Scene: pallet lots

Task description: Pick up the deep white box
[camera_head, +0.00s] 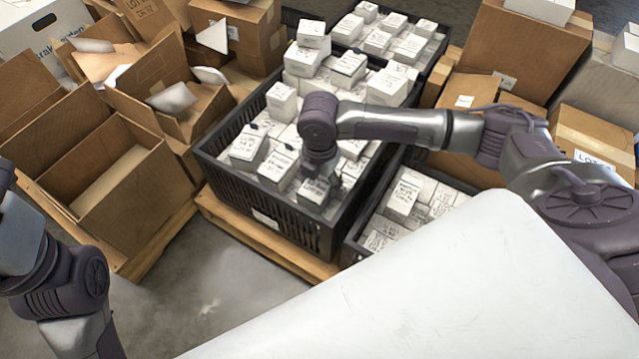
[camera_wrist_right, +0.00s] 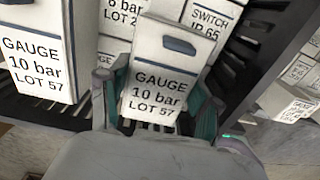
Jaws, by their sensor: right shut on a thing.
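A deep white box (camera_wrist_right: 158,92) labelled "GAUGE 10 bar LOT 57" is between the two fingers of my right gripper (camera_wrist_right: 157,103) in the right wrist view. The fingers press on its sides and it has a dark slot near its top. In the head view my right gripper (camera_head: 318,172) points down at the front right corner of a black crate (camera_head: 290,232), with the held box (camera_head: 312,193) under it, partly hidden. Whether the box is clear of the crate floor I cannot tell. My left arm is at the lower left; its gripper is out of view.
Several similar white boxes fill the crate, including another gauge box (camera_wrist_right: 38,50) beside the held one. A second black crate (camera_head: 352,252) stands to the right. Open cardboard boxes (camera_head: 110,185) stand left on a pallet (camera_head: 150,240). Bare floor (camera_head: 200,290) lies in front.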

